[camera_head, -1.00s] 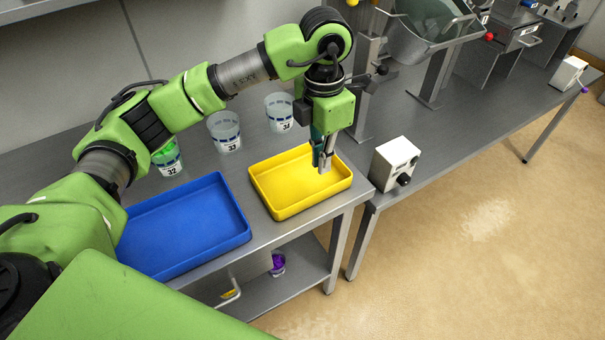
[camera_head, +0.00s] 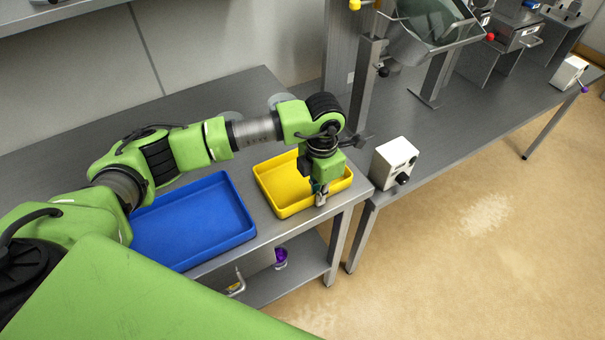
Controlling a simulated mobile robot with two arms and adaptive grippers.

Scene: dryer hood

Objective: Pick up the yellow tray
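The yellow tray (camera_head: 276,178) lies flat on the near right end of the grey metal table, and it looks empty. My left gripper (camera_head: 320,198) points down at the tray's front right wall, with its fingertips low at the rim. I cannot tell whether the fingers are around the wall or closed on it. My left wrist and forearm cover the tray's back right part. My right gripper is not in view.
A blue tray (camera_head: 195,222) lies left of the yellow tray, partly under my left arm. Cup rims (camera_head: 281,99) show behind my arm. A purple item (camera_head: 281,257) is on the lower shelf.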

